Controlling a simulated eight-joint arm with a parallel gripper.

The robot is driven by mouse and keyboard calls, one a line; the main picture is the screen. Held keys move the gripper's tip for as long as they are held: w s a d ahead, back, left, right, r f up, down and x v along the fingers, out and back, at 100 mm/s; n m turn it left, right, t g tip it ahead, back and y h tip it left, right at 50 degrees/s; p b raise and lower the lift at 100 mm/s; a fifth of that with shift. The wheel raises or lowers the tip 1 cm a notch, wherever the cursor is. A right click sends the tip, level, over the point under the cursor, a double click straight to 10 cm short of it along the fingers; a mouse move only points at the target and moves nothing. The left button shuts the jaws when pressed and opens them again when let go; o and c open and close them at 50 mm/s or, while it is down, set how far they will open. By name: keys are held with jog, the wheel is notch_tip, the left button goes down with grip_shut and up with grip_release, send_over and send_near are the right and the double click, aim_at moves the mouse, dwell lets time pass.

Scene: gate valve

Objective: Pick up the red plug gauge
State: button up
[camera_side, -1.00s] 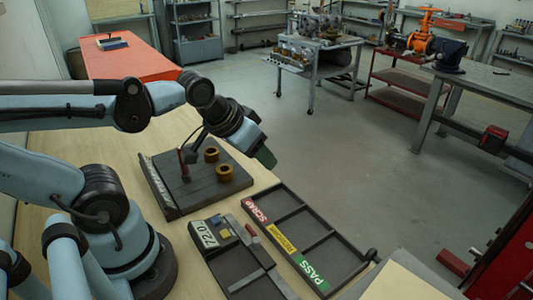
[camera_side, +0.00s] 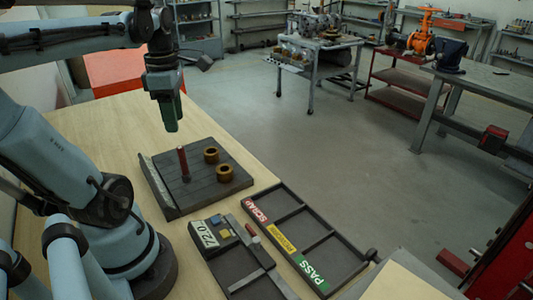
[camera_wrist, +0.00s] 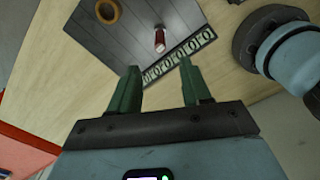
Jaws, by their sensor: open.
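The red plug gauge (camera_side: 183,162) stands upright on the dark slatted board (camera_side: 166,200), left of two brass rings. It also shows in the wrist view (camera_wrist: 159,38), near the board's edge with the row of printed marks. My gripper (camera_side: 171,128) points down, above and slightly left of the gauge in the side view, clear of it. In the wrist view its green fingers (camera_wrist: 157,78) are spread apart with nothing between them, and the gauge lies beyond the fingertips.
Two brass rings (camera_side: 211,155) (camera_side: 224,172) sit on the board beside the gauge. A tray labelled SCRAP, REWORK and PASS (camera_side: 347,253) and a gauge unit reading 7.20 (camera_side: 208,233) lie in front.

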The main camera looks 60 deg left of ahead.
aim_at(185, 173)
jog(key=shift+f, duration=6)
grip_shut()
